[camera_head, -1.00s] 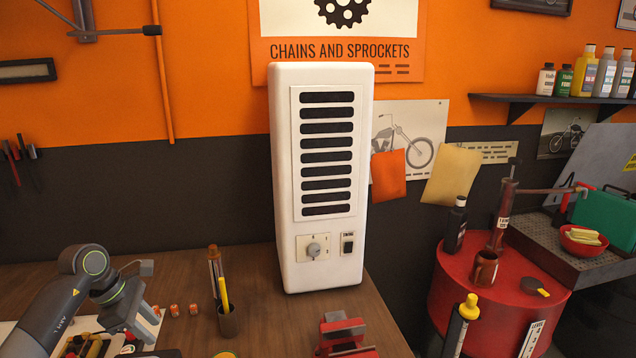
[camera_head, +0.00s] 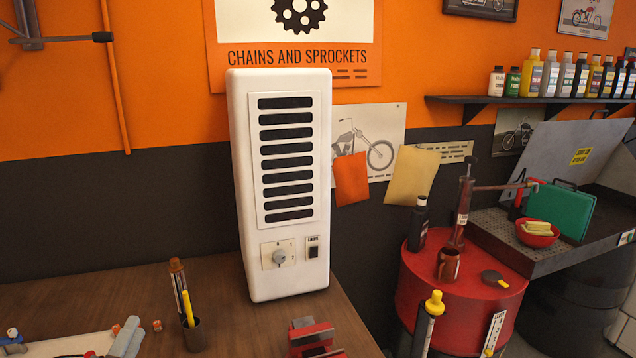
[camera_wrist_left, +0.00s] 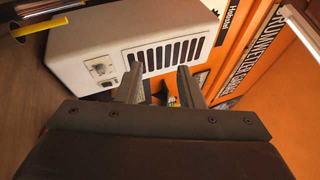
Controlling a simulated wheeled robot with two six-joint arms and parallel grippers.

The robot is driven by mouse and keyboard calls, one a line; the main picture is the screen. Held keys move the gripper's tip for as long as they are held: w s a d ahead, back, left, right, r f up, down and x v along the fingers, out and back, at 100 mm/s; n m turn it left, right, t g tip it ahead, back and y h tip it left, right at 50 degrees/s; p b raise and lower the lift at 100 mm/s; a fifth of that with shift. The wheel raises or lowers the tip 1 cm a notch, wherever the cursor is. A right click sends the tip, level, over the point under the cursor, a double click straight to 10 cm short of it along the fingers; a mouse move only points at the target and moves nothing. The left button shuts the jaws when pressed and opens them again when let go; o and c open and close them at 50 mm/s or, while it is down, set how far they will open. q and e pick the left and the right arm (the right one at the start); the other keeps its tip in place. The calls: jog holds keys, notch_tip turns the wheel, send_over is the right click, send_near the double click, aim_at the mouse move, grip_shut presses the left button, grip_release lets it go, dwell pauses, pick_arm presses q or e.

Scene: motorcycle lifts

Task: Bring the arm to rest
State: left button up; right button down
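The fingers of my left gripper (camera_wrist_left: 160,72) show in the left wrist view. They stand apart with nothing held between them. Beyond them is the white vented unit (camera_wrist_left: 165,50), which lies sideways in that picture; I see no contact. In the head view the white unit (camera_head: 285,190) stands upright on the wooden bench, with a knob and a switch on its front. A grey piece at the lower left edge of the head view is too cut off to tell whether it is part of my left arm. My right gripper is in neither view.
A pen cup (camera_head: 193,334) with pens and a red vise (camera_head: 312,338) stand near the front of the wooden bench (camera_head: 235,315). A red drum (camera_head: 460,295) with a jack, mug and bottle stands to the right. Bench space left of the unit is mostly clear.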

pick_arm(q)
jog(key=s+a+f+n+g+y, duration=0.55)
jog(key=f+n+y, duration=0.2)
jog(key=n, duration=0.45)
jog(key=s+d+f+n+g+h, duration=0.1)
jog(key=s+d+f+n+g, duration=0.3)
jog(key=s, duration=0.4)
jog(key=s+d+f+n+g+h, duration=0.1)
jog(key=s+f+n+g+h, duration=0.2)
jog(key=s+f, duration=0.35)
jog(key=s+d+f+n+g, duration=0.3)
jog(key=s+f+g, duration=0.15)
jog(key=s, duration=0.35)
notch_tip(320, 180, down, 34)
jog(key=s+a+g+b, duration=0.2)
jog(key=b, duration=0.6)
jog(key=s+f+b, duration=0.3)
jog(key=s+f, duration=0.4)
jog(key=f, duration=0.3)
jog(key=s+d+f+g+b, duration=0.1)
jog(key=s+f+b, duration=0.2)
jog(key=s+f, duration=0.3)
notch_tip(320, 180, down, 4)
jog(key=shift+s+d+f+h, duration=0.25)
jog(key=shift+s+h, duration=0.1)
jog(key=shift+h, duration=0.1)
